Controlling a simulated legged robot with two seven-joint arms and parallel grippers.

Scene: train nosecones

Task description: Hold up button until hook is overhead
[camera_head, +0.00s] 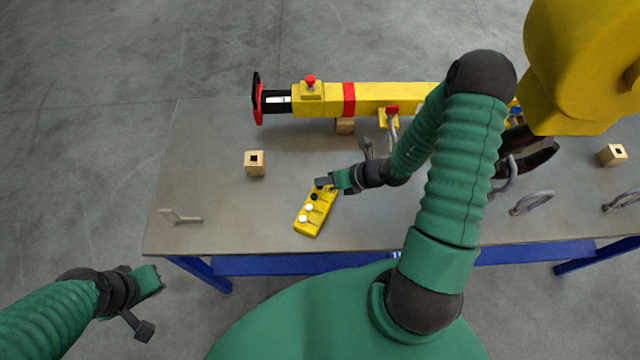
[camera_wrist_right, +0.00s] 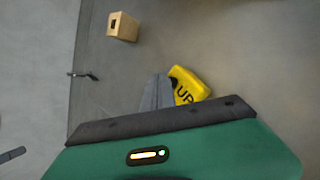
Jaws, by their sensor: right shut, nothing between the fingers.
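A yellow control pendant (camera_head: 313,215) with dark and white buttons lies on the table, left of my right arm. In the right wrist view the pendant (camera_wrist_right: 190,88) shows the letters "UP", partly covered by my gripper. My right gripper (camera_head: 322,183) is shut and empty, its tips at the far end of the pendant by a dark button. Whether it presses the button is hidden. A large yellow hook block (camera_head: 575,80) hangs at the upper right, with a dark hook (camera_head: 530,152) below it, low over the table. My left gripper (camera_head: 146,300) is off the table's front left; its opening is unclear.
A long yellow bar (camera_head: 385,97) with a red button and black-red end plate lies along the table's back. Wooden blocks (camera_head: 255,163) (camera_head: 612,155) and grey shackles (camera_head: 532,203) sit on the table (camera_head: 215,215). A grey bracket (camera_head: 180,217) is at the left.

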